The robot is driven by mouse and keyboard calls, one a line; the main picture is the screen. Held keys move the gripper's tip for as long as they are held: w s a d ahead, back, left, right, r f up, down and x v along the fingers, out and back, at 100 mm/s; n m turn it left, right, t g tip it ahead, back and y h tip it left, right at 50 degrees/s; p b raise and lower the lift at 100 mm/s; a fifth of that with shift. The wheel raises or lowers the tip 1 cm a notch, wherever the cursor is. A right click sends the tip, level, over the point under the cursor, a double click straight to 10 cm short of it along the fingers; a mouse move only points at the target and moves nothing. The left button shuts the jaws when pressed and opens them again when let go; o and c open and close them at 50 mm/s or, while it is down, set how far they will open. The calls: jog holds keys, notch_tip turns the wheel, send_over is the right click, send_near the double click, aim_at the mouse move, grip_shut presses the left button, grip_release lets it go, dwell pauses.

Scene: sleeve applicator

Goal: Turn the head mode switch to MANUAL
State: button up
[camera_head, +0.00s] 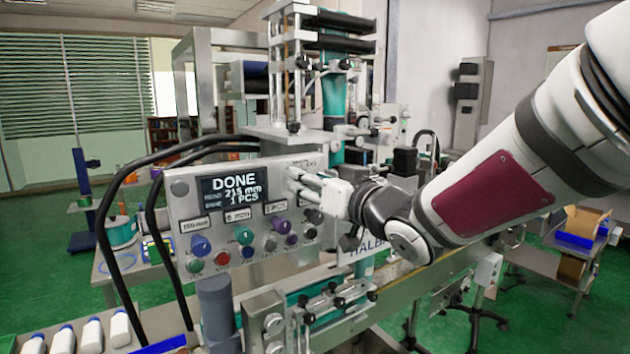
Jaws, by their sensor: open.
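The grey control panel (180,207) faces me at centre left. Its screen (233,189) reads "DONE", "215 mm" and "1 PCS". Below the screen are small labels, a blue knob (200,245), a teal knob (243,235) and a purple knob (281,225). The small labels are too blurred to tell which knob is the head mode switch or where it points. My gripper (292,183) is open and empty, in front of the panel's upper right part. It hides part of the panel there. I cannot tell whether the fingertips touch the panel.
A red button (222,258) and several smaller controls sit along the panel's lower part. Black cables (108,235) loop at its left. A grey post (216,300) stands below the panel. The machine frame rises behind the panel.

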jog(key=shift+w+a, duration=0.1)
grip_shut()
jog(key=shift+n, duration=0.3)
jog(key=n+b, duration=0.3)
jog(key=n, duration=0.1)
jog(key=shift+w+f, duration=0.1)
jog(key=shift+n+b, duration=1.5)
jog(key=shift+n, duration=0.5)
